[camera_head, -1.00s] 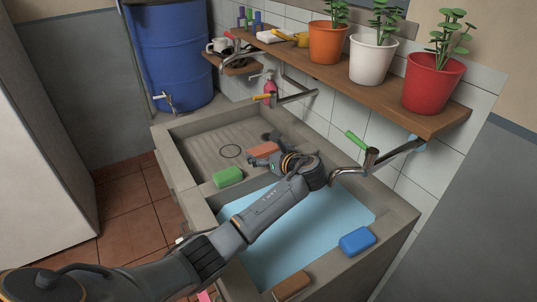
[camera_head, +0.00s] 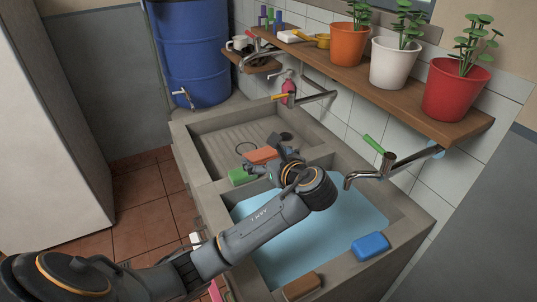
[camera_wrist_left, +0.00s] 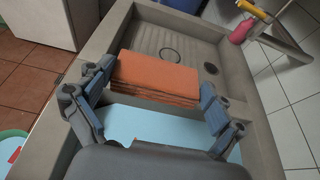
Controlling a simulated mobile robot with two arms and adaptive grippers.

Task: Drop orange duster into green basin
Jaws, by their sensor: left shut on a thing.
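The orange duster (camera_head: 263,155) is a flat block between the fingers of my left gripper (camera_head: 268,166), above the divider side of the ribbed sink. In the left wrist view the duster (camera_wrist_left: 158,76) spans between the two fingers of the gripper (camera_wrist_left: 152,100), which is shut on it. A green, rounded rim that looks like the green basin (camera_wrist_left: 10,145) shows at the left edge of the left wrist view, low down beside the sink; most of it is out of frame. My right gripper is not in view.
A green sponge (camera_head: 241,175) sits by the sink divider, partly behind my gripper. A blue sponge (camera_head: 370,245) and a brown block (camera_head: 301,286) lie on the near rim. The tap (camera_head: 370,172) overhangs the water-filled sink (camera_head: 350,215). A shelf (camera_head: 400,95) with pots is above.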

